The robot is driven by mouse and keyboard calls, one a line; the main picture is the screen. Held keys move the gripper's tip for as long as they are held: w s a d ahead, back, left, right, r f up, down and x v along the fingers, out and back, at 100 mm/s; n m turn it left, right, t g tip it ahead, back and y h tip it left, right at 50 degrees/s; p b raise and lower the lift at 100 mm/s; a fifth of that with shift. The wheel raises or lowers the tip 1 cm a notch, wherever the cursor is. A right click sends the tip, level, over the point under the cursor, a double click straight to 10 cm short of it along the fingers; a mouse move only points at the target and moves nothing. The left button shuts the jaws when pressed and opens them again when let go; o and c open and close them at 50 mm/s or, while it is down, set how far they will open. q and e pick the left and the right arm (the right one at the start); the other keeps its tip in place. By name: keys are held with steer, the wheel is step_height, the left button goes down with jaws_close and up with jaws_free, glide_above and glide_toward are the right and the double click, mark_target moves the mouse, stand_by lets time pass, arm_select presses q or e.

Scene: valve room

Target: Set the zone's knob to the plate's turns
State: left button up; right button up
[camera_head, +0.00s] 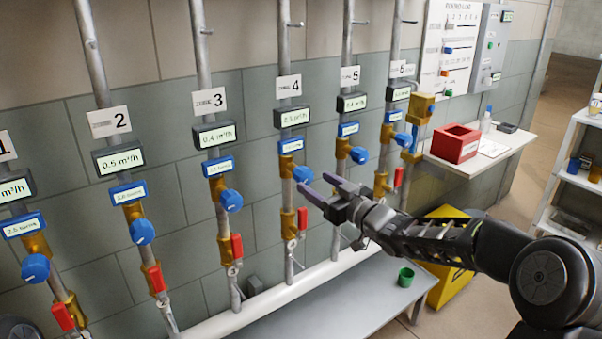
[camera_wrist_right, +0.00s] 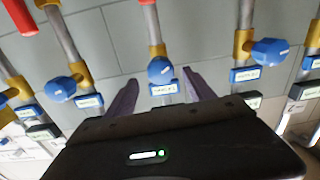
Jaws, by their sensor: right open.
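Several pipes on the wall each carry a zone sign, a flow display, a blue-framed plate and a blue knob. On the zone 4 pipe are its sign (camera_head: 289,86), a display (camera_head: 291,116) reading about 2.3 m³/h, and a plate (camera_head: 291,146) too small to read. My right gripper (camera_head: 318,184) is open and empty near the zone 4 knob (camera_head: 303,174). In the right wrist view, a blue knob (camera_wrist_right: 160,70) appears between the two spread fingers, with its plate (camera_wrist_right: 163,89) below; contact is not visible. My left gripper is not in view.
Neighbouring knobs are zone 3's (camera_head: 231,200) and zone 5's (camera_head: 359,155). A red lever (camera_head: 302,218) sits below the zone 4 knob. A bench with a green cup (camera_head: 406,277) stands below. A red bin (camera_head: 455,143) is on a right-hand table. A wall board (camera_head: 455,40) hangs behind.

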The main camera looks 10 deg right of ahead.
mark_target(300, 172)
steer(key=x, duration=0.7)
steer(key=shift+w+a, duration=0.2)
steer(key=shift+w, duration=0.15)
steer(key=shift+c, duration=0.4)
